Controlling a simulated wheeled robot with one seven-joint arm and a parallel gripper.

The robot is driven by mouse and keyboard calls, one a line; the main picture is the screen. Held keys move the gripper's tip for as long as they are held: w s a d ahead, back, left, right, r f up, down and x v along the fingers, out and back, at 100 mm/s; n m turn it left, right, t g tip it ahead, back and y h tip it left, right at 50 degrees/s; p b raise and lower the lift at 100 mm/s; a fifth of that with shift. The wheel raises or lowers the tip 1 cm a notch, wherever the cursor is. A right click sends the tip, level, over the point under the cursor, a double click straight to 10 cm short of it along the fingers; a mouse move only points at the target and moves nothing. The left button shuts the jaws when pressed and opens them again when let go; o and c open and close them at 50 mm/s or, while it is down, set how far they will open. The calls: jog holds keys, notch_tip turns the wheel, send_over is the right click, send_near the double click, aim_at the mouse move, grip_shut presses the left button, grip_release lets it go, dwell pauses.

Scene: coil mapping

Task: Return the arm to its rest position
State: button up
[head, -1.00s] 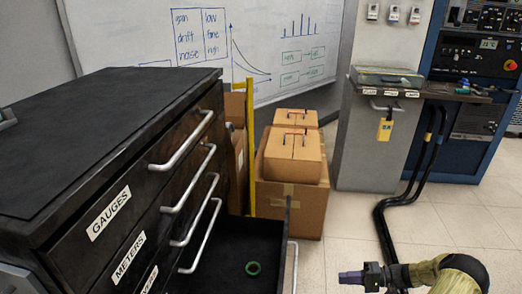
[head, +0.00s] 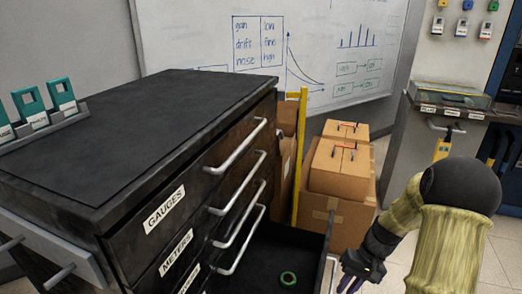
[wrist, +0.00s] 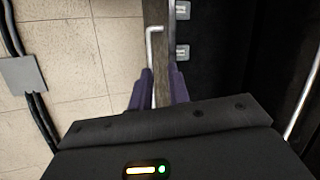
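My gripper (head: 362,278) hangs low at the right of the head view, beside the front of the pulled-out bottom drawer (head: 270,255). In the wrist view its two purple fingers (wrist: 158,88) are apart, with the drawer's front panel (wrist: 158,20) showing between them. Whether they touch the panel cannot be told. A silver drawer handle (wrist: 152,50) shows just ahead of the fingers. My arm is bent, with its elbow raised. A green ring (head: 288,279) lies inside the drawer.
The black cabinet (head: 130,120) with labelled drawers fills the left. Cardboard boxes (head: 340,190) and a yellow post (head: 299,150) stand behind the drawer. A grey bench (head: 412,135) is at the right.

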jog(key=s+a+r+n+t+h, duration=0.1)
jog(key=s+a+r+t+h, duration=0.4)
jog(key=s+a+r, duration=0.5)
notch_tip(320, 180, up, 39)
jog(key=d+p, duration=0.1)
jog(key=p, duration=3.7)
jog(key=shift+w+d+p, duration=0.25)
jog(key=shift+w+p, duration=0.05)
jog(key=shift+w, duration=0.15)
jog(key=shift+r, duration=0.1)
